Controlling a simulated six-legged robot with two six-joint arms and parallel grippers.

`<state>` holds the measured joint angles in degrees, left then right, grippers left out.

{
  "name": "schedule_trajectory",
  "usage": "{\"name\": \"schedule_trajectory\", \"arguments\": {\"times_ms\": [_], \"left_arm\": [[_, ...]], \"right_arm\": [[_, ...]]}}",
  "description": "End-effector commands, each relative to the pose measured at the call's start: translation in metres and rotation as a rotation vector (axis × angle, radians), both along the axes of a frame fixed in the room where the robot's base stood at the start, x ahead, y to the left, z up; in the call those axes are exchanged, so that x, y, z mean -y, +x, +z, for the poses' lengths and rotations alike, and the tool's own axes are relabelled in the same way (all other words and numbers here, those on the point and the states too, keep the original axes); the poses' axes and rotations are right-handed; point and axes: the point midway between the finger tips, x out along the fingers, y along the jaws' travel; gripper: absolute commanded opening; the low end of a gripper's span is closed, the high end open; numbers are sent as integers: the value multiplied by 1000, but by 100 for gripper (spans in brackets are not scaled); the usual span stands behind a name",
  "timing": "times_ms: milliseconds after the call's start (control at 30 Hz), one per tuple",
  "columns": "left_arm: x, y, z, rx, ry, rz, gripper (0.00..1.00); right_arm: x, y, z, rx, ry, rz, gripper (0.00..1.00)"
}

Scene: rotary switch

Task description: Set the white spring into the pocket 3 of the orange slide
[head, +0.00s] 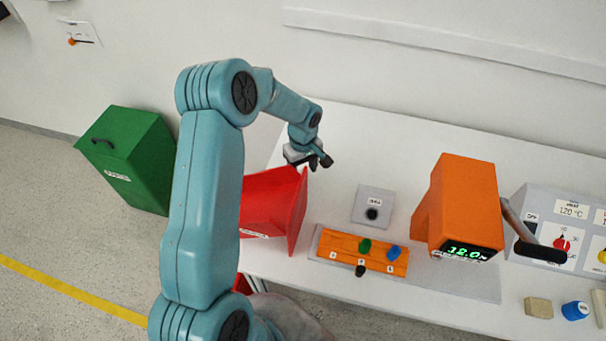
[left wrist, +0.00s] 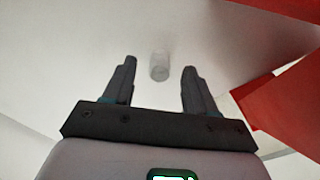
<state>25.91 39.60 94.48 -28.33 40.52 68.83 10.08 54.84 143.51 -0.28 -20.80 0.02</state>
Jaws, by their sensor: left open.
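The orange slide (head: 338,242) lies on a grey plate on the table in the head view. A green piece (head: 365,245) and a blue piece (head: 393,252) sit on it. Small labels mark its front side, too small to read surely. My left gripper (head: 322,162) is over the back of the table, behind the red bin. In the left wrist view its fingers (left wrist: 158,88) are open and empty. A small pale cylinder (left wrist: 159,66), seemingly the white spring, stands just beyond the fingertips, apart from them. In the head view I cannot make it out. My right gripper is not in view.
A red bin (head: 273,205) stands close to my left gripper; its red side also shows in the left wrist view (left wrist: 270,100). An orange press (head: 458,205) with a lever is right of the slide.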

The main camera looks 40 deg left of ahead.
Motion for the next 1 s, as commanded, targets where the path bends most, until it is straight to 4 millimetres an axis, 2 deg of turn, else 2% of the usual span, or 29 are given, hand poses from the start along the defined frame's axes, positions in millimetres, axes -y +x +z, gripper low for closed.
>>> {"name": "schedule_trajectory", "arguments": {"times_ms": [133, 333, 367, 500, 533, 833, 1000], "left_arm": [[-1, 1, -12, 1, 0, 0, 57], [-1, 1, -13, 2, 0, 0, 57], [-1, 1, -13, 1, 1, 0, 50], [-1, 1, -13, 1, 1, 0, 4], [-1, 1, -13, 1, 1, 0, 0], [-1, 1, -12, 2, 0, 0, 0], [-1, 2, 1, 4, 3, 0, 0]], "right_arm": [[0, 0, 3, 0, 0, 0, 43], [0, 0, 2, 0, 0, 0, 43], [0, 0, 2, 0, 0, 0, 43], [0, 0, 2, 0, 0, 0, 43], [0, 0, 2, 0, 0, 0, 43], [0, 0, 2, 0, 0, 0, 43], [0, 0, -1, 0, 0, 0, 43]]}}
